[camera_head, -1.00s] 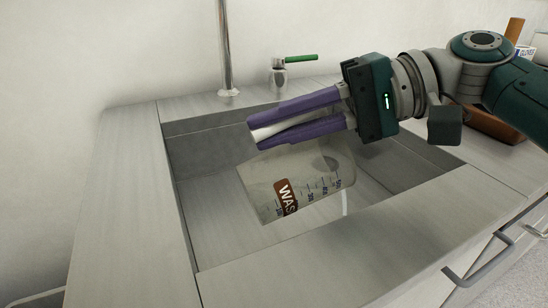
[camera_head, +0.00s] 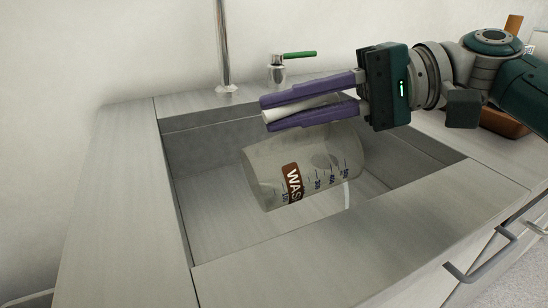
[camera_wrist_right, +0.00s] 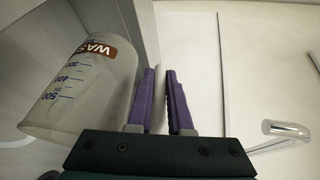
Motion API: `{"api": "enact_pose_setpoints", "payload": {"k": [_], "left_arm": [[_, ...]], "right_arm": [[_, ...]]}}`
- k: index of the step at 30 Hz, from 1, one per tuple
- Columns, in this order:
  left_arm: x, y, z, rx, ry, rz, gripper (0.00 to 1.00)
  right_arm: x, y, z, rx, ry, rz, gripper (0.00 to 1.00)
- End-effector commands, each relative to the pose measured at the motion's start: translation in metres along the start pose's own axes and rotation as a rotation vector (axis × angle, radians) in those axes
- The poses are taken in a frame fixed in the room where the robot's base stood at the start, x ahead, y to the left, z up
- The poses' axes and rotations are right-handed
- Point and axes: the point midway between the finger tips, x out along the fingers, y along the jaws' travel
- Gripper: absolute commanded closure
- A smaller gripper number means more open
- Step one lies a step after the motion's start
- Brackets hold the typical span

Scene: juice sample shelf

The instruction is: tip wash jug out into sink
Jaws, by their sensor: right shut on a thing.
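The wash jug (camera_head: 335,162) is a clear, greyish vessel with a brown label and a volume scale. It is tipped on its side over the sink (camera_head: 190,217), and also shows at the left of the right wrist view (camera_wrist_right: 95,75). My right gripper (camera_head: 265,109) is shut on the jug's pale handle (camera_head: 300,108), which lies between its purple fingers. A thin pale streak (camera_head: 347,195) shows below the jug's right end; I cannot tell if it is liquid. My left gripper is not in view.
A chrome tap column (camera_head: 223,50) and a green-handled valve (camera_head: 279,70) stand behind the sink. The counter (camera_head: 115,200) is clear on the left and front. A brown object (camera_head: 503,122) sits on the right counter, partly behind my arm.

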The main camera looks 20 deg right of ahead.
Motion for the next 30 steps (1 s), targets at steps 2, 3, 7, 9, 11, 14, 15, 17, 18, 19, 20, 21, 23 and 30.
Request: {"api": "enact_pose_setpoints", "payload": {"k": [2,3,7,9,11,14,15,17,18,19,20,21,23,30], "left_arm": [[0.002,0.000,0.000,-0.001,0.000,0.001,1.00],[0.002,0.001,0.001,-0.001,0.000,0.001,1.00],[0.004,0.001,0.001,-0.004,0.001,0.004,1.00],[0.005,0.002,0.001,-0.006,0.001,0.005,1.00],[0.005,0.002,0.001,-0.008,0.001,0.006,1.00],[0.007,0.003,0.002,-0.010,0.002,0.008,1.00],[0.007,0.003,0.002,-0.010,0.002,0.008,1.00],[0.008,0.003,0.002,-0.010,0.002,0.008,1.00],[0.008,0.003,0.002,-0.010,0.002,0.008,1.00],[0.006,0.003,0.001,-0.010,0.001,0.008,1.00],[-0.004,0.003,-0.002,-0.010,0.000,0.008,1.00],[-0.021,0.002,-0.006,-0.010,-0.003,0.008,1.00],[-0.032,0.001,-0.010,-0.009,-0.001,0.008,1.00],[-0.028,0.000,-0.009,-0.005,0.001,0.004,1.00]], "right_arm": [[-0.001,0.000,-0.001,0.002,-0.001,-0.007,1.00],[-0.002,0.000,-0.001,0.003,-0.002,-0.011,1.00],[-0.003,-0.001,-0.001,0.008,-0.004,-0.023,1.00],[-0.004,-0.001,-0.002,0.011,-0.005,-0.029,1.00],[-0.005,-0.002,-0.002,0.013,-0.006,-0.034,1.00],[-0.006,-0.002,-0.002,0.016,-0.008,-0.044,1.00],[-0.007,-0.002,-0.003,0.018,-0.009,-0.049,1.00],[-0.008,-0.003,-0.003,0.020,-0.010,-0.054,1.00],[-0.008,-0.003,-0.003,0.022,-0.011,-0.057,1.00],[-0.008,-0.004,-0.002,0.019,-0.011,-0.051,1.00],[-0.004,-0.008,0.001,0.006,-0.007,-0.020,1.00],[0.007,-0.012,0.007,-0.024,0.003,0.053,1.00],[0.029,-0.005,0.014,-0.055,0.020,0.132,1.00],[0.039,0.010,0.014,-0.076,0.039,0.190,1.00]]}}
